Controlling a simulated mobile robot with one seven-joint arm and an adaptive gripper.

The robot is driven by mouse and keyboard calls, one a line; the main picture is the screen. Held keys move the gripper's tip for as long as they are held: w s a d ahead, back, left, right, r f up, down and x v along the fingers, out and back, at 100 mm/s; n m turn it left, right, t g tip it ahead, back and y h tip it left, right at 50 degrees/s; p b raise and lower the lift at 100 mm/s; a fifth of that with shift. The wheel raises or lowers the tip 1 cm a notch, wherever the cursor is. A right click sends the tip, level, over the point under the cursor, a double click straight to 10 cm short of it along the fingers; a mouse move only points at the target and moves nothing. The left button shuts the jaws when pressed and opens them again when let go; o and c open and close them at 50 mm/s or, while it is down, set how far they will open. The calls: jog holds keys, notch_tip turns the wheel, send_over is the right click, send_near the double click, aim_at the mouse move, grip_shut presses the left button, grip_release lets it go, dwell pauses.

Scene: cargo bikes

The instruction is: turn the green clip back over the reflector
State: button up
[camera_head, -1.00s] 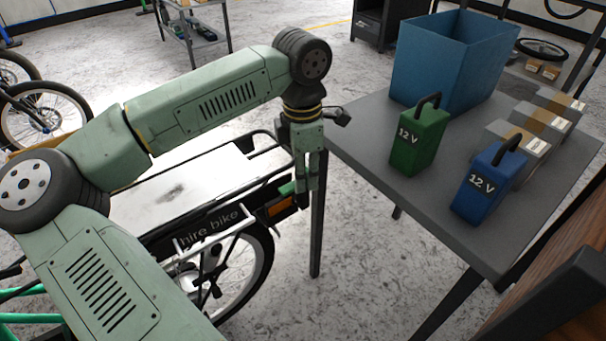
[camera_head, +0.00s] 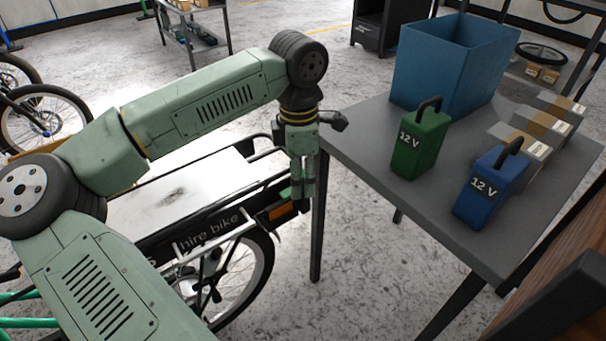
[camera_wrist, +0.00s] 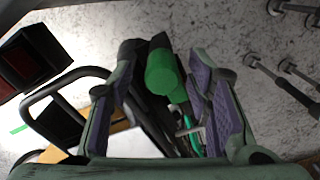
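My gripper (camera_head: 302,203) points down at the rear end of the hire bike's rack, beside the orange reflector (camera_head: 279,212). A small green piece, seemingly the green clip (camera_head: 285,193), shows at the fingers' left side, near the reflector's top. In the wrist view, a green rounded piece (camera_wrist: 163,75) lies between my purple-padded gripper fingers (camera_wrist: 165,82). The fingers stand apart, with a gap visible on both sides of it. The clip's hinge and its lower part are hidden, and I cannot tell whether a finger touches it.
The grey table (camera_head: 375,160) stands close on the right. It carries a green 12 V battery (camera_head: 420,145), a blue 12 V battery (camera_head: 487,188), a blue bin (camera_head: 450,65) and several boxes (camera_head: 548,122). The bike's rack rail (camera_head: 262,140) runs close left of my gripper.

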jog(key=shift+r, duration=0.5)
notch_tip(320, 180, up, 11)
jog(key=shift+s, duration=0.15)
